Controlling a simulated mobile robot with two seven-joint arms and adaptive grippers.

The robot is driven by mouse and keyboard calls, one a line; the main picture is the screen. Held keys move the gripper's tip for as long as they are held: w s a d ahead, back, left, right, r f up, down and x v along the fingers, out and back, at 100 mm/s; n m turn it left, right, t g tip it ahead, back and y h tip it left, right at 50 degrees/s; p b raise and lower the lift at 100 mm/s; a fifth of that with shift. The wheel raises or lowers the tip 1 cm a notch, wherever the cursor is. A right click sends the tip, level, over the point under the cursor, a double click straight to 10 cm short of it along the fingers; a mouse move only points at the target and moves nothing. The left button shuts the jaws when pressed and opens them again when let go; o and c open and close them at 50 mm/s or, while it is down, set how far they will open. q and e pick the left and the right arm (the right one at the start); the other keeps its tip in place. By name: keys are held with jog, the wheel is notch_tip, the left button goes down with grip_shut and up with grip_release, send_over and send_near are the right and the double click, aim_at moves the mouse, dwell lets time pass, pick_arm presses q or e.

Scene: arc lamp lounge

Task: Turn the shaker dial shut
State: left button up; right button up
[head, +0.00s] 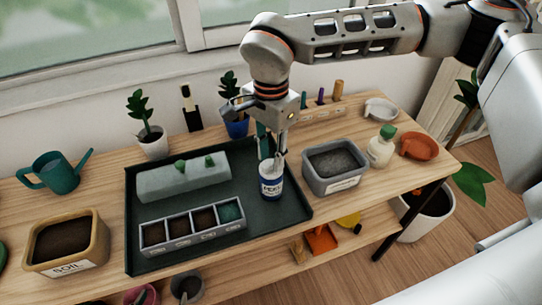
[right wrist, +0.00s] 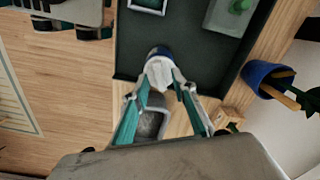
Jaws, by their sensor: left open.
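The shaker (head: 270,187), a small white and dark blue jar with a printed label, stands upright near the right edge of the dark tray (head: 290,212). My right gripper (head: 272,158) reaches down onto it from above. In the right wrist view the two teal-padded fingers (right wrist: 164,76) close in on both sides of the pale shaker top (right wrist: 158,70) and appear to touch it. The dial's setting is hidden by the fingers and too small to read. My left gripper does not show clearly in either view.
A grey bin (head: 333,180) stands close to the right of the shaker. A blue plant pot (head: 237,128) is behind it. A four-part seedling box (head: 192,228) and a grey-green block (head: 184,184) lie on the tray. A cream bottle (head: 381,152) stands further right.

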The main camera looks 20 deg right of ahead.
aim_at(271, 162)
notch_tip(271, 162, up, 11)
dwell(0.3)
jog(key=shift+f, duration=0.1)
